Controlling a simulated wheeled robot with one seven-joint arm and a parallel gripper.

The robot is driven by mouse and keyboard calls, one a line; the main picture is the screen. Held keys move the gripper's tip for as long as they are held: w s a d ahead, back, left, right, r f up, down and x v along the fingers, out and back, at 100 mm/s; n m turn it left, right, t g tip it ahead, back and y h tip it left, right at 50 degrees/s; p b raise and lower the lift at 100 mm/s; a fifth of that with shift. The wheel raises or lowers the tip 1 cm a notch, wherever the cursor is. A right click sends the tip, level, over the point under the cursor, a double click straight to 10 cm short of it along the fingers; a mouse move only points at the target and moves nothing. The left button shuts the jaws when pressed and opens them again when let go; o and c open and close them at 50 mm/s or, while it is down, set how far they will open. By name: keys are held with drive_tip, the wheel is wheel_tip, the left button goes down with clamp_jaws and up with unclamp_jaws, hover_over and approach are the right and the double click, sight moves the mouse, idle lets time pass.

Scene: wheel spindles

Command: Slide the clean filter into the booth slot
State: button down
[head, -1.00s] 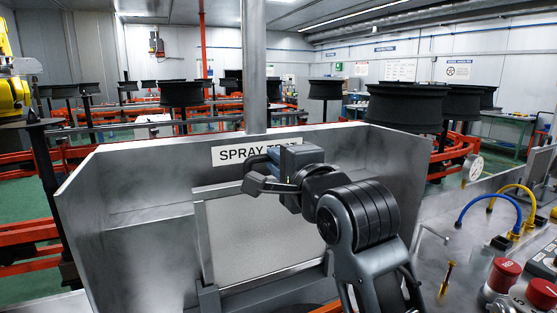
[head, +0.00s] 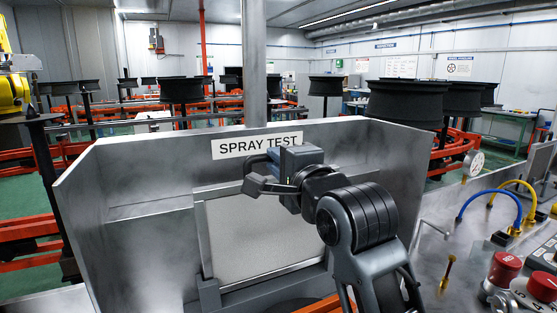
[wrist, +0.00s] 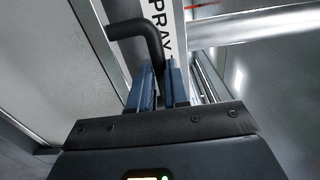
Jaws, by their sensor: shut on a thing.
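The clean filter (head: 258,235) is a pale grey flat panel with a metal rim. It stands upright against the back wall of the spray test booth (head: 150,235), below the SPRAY TEST sign (head: 235,147). My gripper (head: 270,182) is at the panel's top edge. In the wrist view, its blue fingers (wrist: 160,82) are shut on a black bent handle (wrist: 140,28). Metal guides of the slot (head: 208,296) show at the panel's lower left. My arm covers the panel's right side, and how deep its bottom edge sits is unclear.
Grey booth side walls flank the panel. At right, a metal bench carries red knobs (head: 504,266), a blue hose (head: 490,192), a yellow hose (head: 525,185) and a gauge (head: 472,164). Dark wheels on spindles (head: 408,103) stand behind the booth.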

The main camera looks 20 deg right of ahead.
drive_tip(key=shift+f+b, duration=0.45)
drive_tip(key=shift+f, duration=0.4)
drive_tip(key=c, duration=1)
unclamp_jaws()
drive_tip(key=s+b, duration=0.1)
drive_tip(key=s, duration=0.7)
